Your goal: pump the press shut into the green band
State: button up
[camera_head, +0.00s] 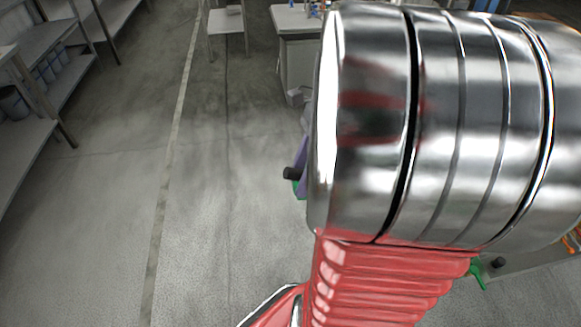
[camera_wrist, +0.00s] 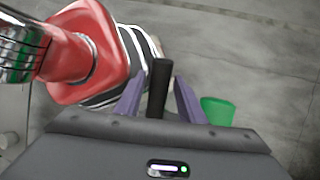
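In the wrist view, my gripper (camera_wrist: 159,85) has two purple fingers standing apart. A black upright bar (camera_wrist: 159,90), perhaps a lever handle, stands between them with a gap at each side, so it does not look pinched. A green cup-like part (camera_wrist: 217,110) is just right of the fingers. In the head view, a black knob (camera_head: 292,173) shows beside a purple finger (camera_head: 303,165), with a bit of green below it. My own arm hides most of the rest there. I cannot make out the press, its gauge or the green band.
A bench (camera_head: 540,258) with a second black knob (camera_head: 498,262) and a green part (camera_head: 478,273) is at lower right. Shelves (camera_head: 45,45) line the left. A white-topped table (camera_head: 296,20) stands at the back. The grey floor at left and centre is clear.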

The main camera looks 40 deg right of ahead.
grip_shut()
dwell(0.3)
